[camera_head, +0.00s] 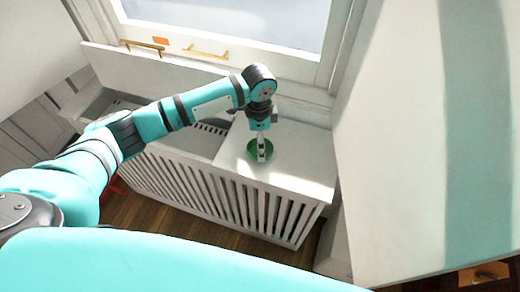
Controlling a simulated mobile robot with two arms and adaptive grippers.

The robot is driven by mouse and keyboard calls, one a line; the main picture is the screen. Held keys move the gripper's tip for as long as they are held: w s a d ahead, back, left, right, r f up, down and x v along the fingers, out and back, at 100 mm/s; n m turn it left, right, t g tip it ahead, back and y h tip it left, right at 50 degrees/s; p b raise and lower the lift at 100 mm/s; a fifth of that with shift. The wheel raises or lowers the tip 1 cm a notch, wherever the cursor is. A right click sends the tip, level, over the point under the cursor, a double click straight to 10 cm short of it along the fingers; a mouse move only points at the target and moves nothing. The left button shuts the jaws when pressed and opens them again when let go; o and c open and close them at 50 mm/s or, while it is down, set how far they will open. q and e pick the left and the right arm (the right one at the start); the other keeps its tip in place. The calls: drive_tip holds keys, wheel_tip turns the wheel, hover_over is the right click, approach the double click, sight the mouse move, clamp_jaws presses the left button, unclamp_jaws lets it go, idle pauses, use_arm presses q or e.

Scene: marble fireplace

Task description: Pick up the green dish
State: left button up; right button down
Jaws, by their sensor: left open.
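The green dish (252,156) is a small round bowl on the white top of a slatted cabinet below the window. My left gripper (261,157) points down over the dish, its fingers in front of the dish's middle from this view. The gripper is open. The fingers hide part of the dish, and I cannot tell whether they touch it. My right gripper is not in the frame.
The slatted white cabinet (220,199) stands against the window wall. The window (240,18) has brass handles (206,53) below it. A white panel (400,150) rises close on the right. The cabinet top right of the dish is clear.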

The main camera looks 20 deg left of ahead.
sight(251, 148)
use_arm(q)
wheel_tip(251, 148, down, 4)
drive_tip(key=shift+d+f, duration=0.15)
drive_tip(key=shift+f, duration=0.1)
drive_tip(key=shift+c, duration=0.3)
drive_tip(key=c, duration=1.1)
drive_tip(key=shift+c, duration=0.4)
drive_tip(key=shift+r, duration=0.2)
